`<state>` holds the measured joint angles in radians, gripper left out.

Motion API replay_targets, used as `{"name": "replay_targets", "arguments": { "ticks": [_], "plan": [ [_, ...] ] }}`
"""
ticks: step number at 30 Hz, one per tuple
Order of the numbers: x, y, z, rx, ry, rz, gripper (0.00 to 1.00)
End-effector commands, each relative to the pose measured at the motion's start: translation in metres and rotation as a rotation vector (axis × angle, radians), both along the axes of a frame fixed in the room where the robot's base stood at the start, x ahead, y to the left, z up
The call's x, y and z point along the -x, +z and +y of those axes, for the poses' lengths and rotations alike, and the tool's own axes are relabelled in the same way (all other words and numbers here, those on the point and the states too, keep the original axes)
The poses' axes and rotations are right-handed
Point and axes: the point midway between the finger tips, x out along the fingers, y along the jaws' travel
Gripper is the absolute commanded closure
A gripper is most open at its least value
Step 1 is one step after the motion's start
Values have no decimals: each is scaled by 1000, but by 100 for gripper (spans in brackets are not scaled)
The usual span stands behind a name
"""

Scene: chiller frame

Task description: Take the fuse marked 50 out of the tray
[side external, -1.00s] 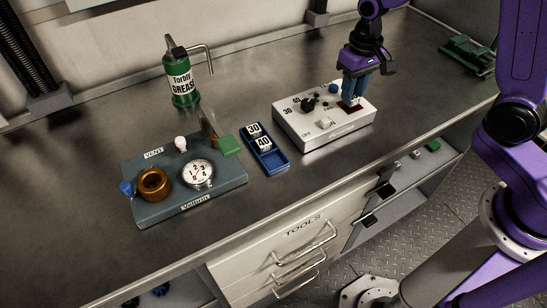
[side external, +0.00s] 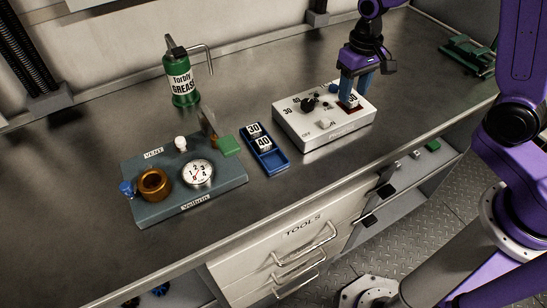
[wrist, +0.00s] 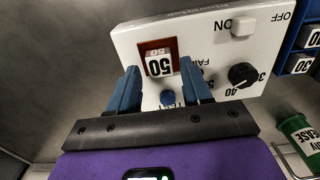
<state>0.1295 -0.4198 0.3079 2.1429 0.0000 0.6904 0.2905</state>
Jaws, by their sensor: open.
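The white fuse marked 50 (wrist: 159,66) sits in the dark red socket (wrist: 145,46) of the white control box (side external: 300,128), not in the tray. It also shows in the side view (side external: 353,98). My gripper (side external: 355,91) is open just above the socket, with its blue fingers apart on either side of the fuse. In the wrist view its fingertips (wrist: 160,72) point at the fuse and nothing is held. The blue tray (side external: 276,161) holds fuses marked 30 (side external: 254,129) and 40 (side external: 264,144); its front part is empty.
The box carries a black knob (side external: 308,104), a blue test button (wrist: 167,98) and a white switch (side external: 325,123). Left of the tray is a grey vent unit (side external: 215,191) with a gauge (side external: 198,173). A green grease can (side external: 183,88) stands behind. Bare bench lies around.

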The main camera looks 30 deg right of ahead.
Motion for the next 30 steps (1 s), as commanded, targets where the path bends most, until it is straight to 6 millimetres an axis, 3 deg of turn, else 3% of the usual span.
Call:
{"name": "replay_targets", "arguments": {
  "ticks": [24,30],
  "plan": [
    [0,57,0,0,0,-1,51],
    [0,63,0,0,0,0,51]
  ]
}}
